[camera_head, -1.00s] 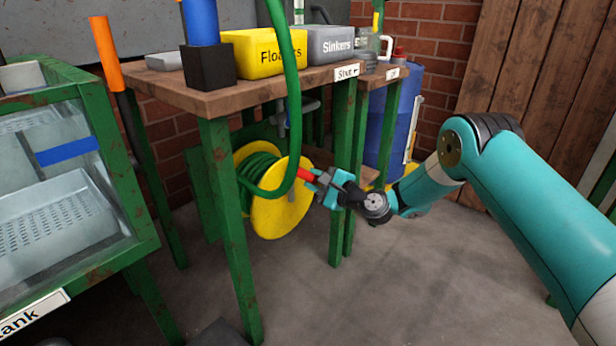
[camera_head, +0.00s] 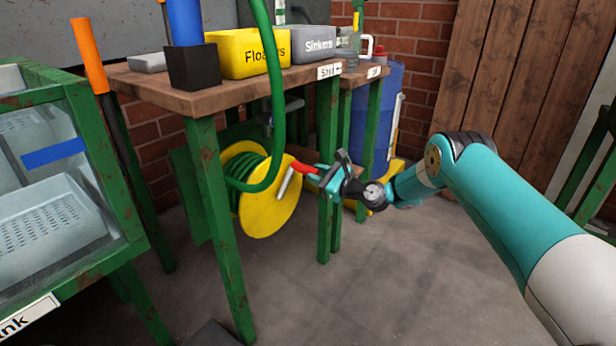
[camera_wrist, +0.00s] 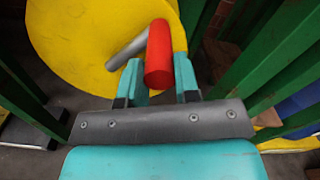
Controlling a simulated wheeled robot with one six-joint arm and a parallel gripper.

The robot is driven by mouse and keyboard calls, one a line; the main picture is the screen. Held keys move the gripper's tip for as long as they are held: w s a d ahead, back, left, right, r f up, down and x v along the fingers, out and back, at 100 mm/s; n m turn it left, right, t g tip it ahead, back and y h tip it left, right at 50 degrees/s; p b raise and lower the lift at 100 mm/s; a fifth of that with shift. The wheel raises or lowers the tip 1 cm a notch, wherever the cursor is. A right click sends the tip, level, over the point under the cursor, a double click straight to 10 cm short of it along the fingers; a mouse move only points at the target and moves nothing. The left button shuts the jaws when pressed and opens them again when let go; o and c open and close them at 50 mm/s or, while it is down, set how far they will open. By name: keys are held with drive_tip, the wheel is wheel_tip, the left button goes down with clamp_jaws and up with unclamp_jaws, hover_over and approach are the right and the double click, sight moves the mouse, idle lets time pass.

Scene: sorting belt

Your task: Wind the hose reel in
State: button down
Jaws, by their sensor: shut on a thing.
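The hose reel (camera_head: 268,212) has yellow discs and hangs under the wooden bench, with green hose (camera_head: 240,166) wound on its drum. One length of hose runs up past the bench front. A grey crank arm with a red handle (camera_head: 303,168) sticks out from the reel's face. My gripper (camera_head: 318,176) is at the red handle, right of the reel. In the wrist view my gripper's (camera_wrist: 160,85) two teal fingers stand on either side of the red handle (camera_wrist: 159,55), shut on it, with the yellow disc (camera_wrist: 85,40) behind.
A blue barrel (camera_head: 378,125) stands behind at right. A tank (camera_head: 75,190) on a green frame is at left.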

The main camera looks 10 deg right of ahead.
drive_tip(key=shift+w+d+f, duration=0.1)
idle(0.4)
drive_tip(key=c, duration=0.8)
unclamp_jaws()
drive_tip(key=shift+c, duration=0.2)
drive_tip(key=b+v, duration=1.1)
drive_tip(key=v, duration=0.6)
drive_tip(key=shift+d, duration=0.15)
